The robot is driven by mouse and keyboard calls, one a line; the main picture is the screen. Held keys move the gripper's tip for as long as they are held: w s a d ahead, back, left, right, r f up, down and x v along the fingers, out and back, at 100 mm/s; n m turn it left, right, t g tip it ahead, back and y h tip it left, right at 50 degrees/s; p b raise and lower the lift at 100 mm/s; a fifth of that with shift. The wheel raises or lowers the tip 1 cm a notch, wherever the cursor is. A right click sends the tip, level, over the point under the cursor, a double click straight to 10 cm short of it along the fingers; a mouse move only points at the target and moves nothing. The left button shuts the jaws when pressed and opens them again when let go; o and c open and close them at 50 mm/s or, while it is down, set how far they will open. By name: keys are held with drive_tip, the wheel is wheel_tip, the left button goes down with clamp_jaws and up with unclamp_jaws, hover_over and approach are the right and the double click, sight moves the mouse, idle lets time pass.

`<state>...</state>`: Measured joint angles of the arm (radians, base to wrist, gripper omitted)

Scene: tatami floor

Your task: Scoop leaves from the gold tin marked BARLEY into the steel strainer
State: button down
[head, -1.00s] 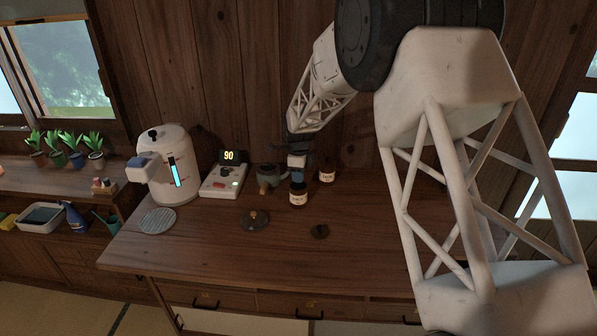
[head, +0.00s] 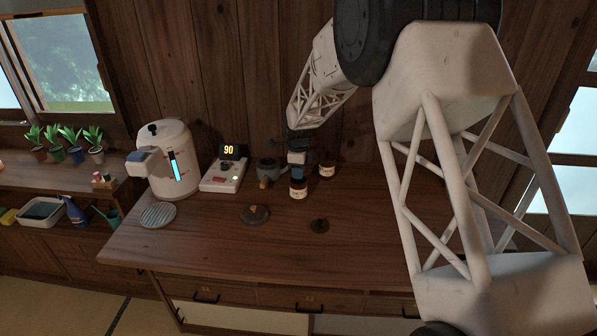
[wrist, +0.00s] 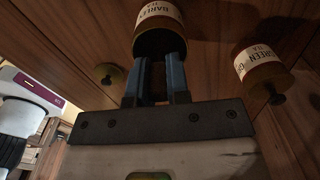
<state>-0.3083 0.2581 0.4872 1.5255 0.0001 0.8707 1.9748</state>
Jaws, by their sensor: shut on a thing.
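The gold BARLEY tin (head: 298,193) stands on the wooden desk, its pale label readable in the wrist view (wrist: 158,12). My gripper (head: 298,175) is directly over it, pointing down. In the wrist view the blue fingers (wrist: 160,75) are close together and reach the tin's dark end. They seem shut on the lid knob there, but the fingers hide most of it. No leaves show. A grey pot (head: 268,168) with a wooden handle stands just left of the gripper. I cannot clearly pick out the steel strainer.
A GREEN TEA tin (head: 327,169) with a dark knob stands close behind, to the right. A control box (head: 222,176) reading 90, a white boiler (head: 168,160) and a slatted disc (head: 158,215) are left. A dark lid (head: 255,214) lies in front. The desk's right front is clear.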

drive_tip(key=shift+r, duration=0.2)
drive_tip(key=shift+r, duration=4.5)
drive_tip(key=shift+w, duration=0.1)
drive_tip(key=w+a+f+n, duration=0.1)
drive_tip(key=w+a+n, duration=0.1)
drive_tip(key=w+n, duration=0.7)
drive_tip(key=w+a+f+n, duration=0.2)
drive_tip(key=w+n, duration=0.7)
drive_tip(key=n, duration=0.9)
drive_tip(key=shift+a, duration=0.55)
drive_tip(key=shift+w, duration=0.1)
